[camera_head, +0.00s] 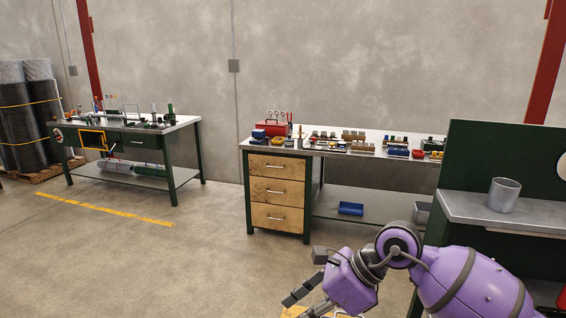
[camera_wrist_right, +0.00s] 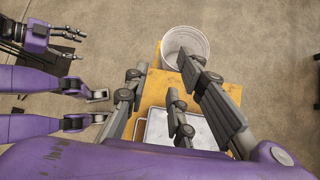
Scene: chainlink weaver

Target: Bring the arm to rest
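My right arm (camera_head: 470,280), purple with grey joints, comes in from the lower right of the head view. Its gripper (camera_head: 302,303) is at the bottom edge, partly cut off, over the floor area in front of the drawer bench. In the right wrist view the right gripper (camera_wrist_right: 162,78) has its dark fingers spread apart with nothing between them. My left gripper (camera_wrist_right: 76,43) shows at the upper left of the right wrist view, its dark fingers apart and empty. The left arm is not seen in the head view.
A bench with wooden drawers (camera_head: 276,190) stands ahead; a grey shelf with a metal cup (camera_head: 503,195) is at right. Floor at left is clear.

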